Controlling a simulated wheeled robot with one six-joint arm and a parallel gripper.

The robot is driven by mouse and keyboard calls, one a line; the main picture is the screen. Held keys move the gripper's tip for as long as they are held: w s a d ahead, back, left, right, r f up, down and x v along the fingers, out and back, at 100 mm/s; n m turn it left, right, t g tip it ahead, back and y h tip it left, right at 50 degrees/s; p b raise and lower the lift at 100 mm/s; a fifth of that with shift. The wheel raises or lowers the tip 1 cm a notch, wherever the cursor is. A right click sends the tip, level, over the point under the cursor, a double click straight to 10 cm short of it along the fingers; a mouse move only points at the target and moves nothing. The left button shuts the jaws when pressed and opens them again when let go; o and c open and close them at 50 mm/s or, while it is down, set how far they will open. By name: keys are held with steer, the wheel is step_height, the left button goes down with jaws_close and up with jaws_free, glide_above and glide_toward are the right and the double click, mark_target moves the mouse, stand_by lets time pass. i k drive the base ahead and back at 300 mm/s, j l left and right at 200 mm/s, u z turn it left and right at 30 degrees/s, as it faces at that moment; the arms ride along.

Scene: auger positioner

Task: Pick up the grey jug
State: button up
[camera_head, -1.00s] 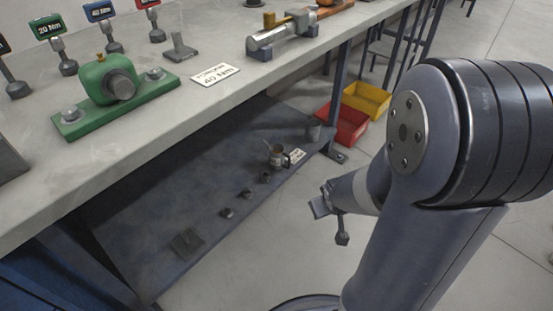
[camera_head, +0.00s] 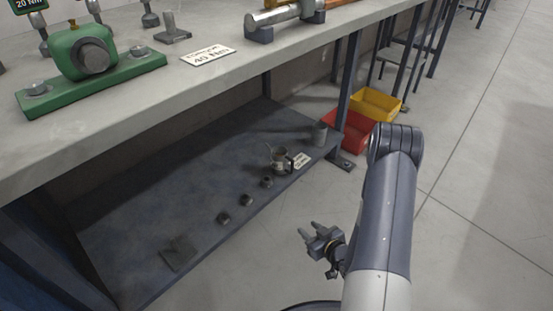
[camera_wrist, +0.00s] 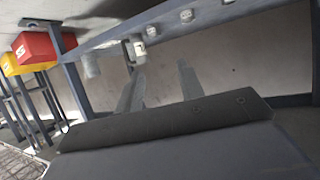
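The grey jug (camera_head: 279,161) stands upright on the lower shelf of the bench, near its front edge. It has a dark handle on its right side, and a thin rod shows at its rim. My gripper (camera_head: 309,230) is in front of the shelf, over the floor, below and right of the jug in the head view and apart from it. In the wrist view its two fingers (camera_wrist: 161,68) are spread with nothing between them. Small pale and dark shapes lie beyond the fingertips there; I cannot make out the jug surely.
The lower shelf (camera_head: 150,210) also holds a white tag (camera_head: 301,160), a grey cylinder (camera_head: 319,134), several small dark parts and a flat plate (camera_head: 180,253). The benchtop (camera_head: 120,125) overhangs it. A red bin (camera_head: 350,131) and a yellow bin (camera_head: 376,103) stand right of the bench leg.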

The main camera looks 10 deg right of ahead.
mark_target(279, 157)
steer(key=i+l+u, duration=0.45)
steer(key=i+l, duration=0.2)
steer(key=l, duration=0.2)
steer(key=i+l+u, duration=0.25)
steer(key=l, duration=0.25)
